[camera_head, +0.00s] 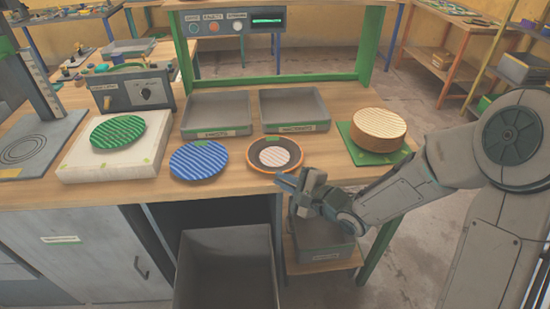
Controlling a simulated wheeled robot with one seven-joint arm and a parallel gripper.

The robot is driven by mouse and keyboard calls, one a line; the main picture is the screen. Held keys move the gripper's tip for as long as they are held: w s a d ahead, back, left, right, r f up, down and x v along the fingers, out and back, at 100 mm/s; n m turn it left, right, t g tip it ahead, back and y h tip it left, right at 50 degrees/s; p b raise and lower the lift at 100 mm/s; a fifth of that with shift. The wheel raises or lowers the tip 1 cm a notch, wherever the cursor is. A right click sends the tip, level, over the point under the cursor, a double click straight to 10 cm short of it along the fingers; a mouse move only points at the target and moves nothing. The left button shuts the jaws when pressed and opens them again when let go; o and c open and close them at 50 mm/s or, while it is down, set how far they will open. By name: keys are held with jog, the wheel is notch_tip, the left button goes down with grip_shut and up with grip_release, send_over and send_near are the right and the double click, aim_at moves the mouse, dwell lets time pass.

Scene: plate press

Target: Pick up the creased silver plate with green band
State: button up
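No plate that is plainly silver with a green band stands out. A green ridged plate (118,132) lies on a pale block at the left. A blue ridged plate (199,160) with a small green mark lies on the table near the front edge. To its right is a dark plate (263,158) with an orange rim, a pale striped centre and a small green mark. My gripper (294,181) is by the table's front edge, just below and right of the orange-rimmed plate in the picture. Its fingers are small and seen at an angle; I see nothing held in them.
Two grey trays (217,133) stand behind the plates. A round brown stack (378,126) with a striped top sits on a green mat at the right. A control box (134,92) and press stand at the left. An open grey bin (226,236) is below the table front.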

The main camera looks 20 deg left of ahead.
aim_at(264, 171)
jog(key=shift+b+x, duration=0.3)
jog(key=shift+x, duration=2.6)
jog(key=shift+d+f, duration=0.1)
jog(key=shift+f, duration=0.05)
grip_shut()
